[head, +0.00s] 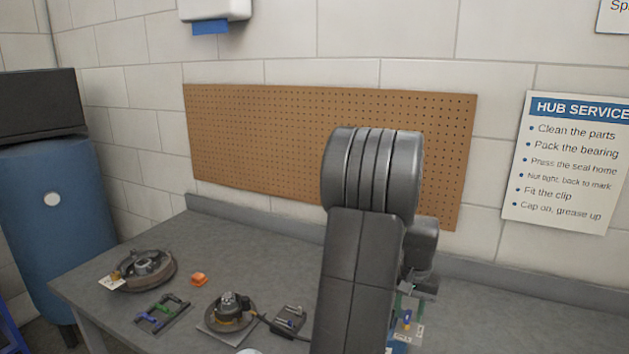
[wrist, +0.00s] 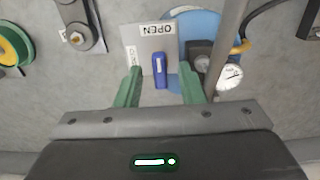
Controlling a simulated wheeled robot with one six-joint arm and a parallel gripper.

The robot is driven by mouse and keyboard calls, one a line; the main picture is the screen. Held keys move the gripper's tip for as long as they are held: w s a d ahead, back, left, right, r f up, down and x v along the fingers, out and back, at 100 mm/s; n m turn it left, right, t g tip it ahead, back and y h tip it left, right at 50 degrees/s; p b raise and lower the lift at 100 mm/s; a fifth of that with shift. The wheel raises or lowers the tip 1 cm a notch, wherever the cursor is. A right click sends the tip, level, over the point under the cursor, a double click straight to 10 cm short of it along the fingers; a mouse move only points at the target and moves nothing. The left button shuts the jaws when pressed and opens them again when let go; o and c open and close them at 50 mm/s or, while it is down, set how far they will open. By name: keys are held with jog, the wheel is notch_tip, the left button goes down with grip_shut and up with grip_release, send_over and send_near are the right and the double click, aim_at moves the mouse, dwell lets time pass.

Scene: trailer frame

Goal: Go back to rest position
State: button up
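In the wrist view my gripper (wrist: 160,72) has its two green fingers spread apart. A small blue lever (wrist: 159,78) lies between them, with a visible gap on each side. The lever sits on a pale plate (wrist: 137,41) marked "OPEN". In the head view my arm stands upright in the middle of the picture and bends down at the right. My gripper there is mostly hidden behind the arm, over the grey bench (head: 240,250).
A pressure gauge (wrist: 230,76) and a blue disc (wrist: 206,24) are close to the right finger. On the bench's left are a drum (head: 160,275), an orange block (head: 199,279), a tool tray (head: 160,315) and a hub (head: 232,308). A pegboard (head: 260,140) hangs behind.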

dwell(0.3)
notch_tip(320, 180, up, 14)
jog(key=b, duration=0.1)
notch_tip(320, 180, down, 14)
jog(key=shift+r+p, duration=0.25)
jog(key=shift+p, duration=0.25)
jog(key=shift+f, duration=0.25)
jog(key=n, duration=0.9)
jog(key=shift+p, duration=0.3)
jog(key=n, duration=0.4)
jog(key=shift+r+n+p, duration=0.1)
jog(key=shift+n+p, duration=0.5)
jog(key=shift+n, duration=1.9)
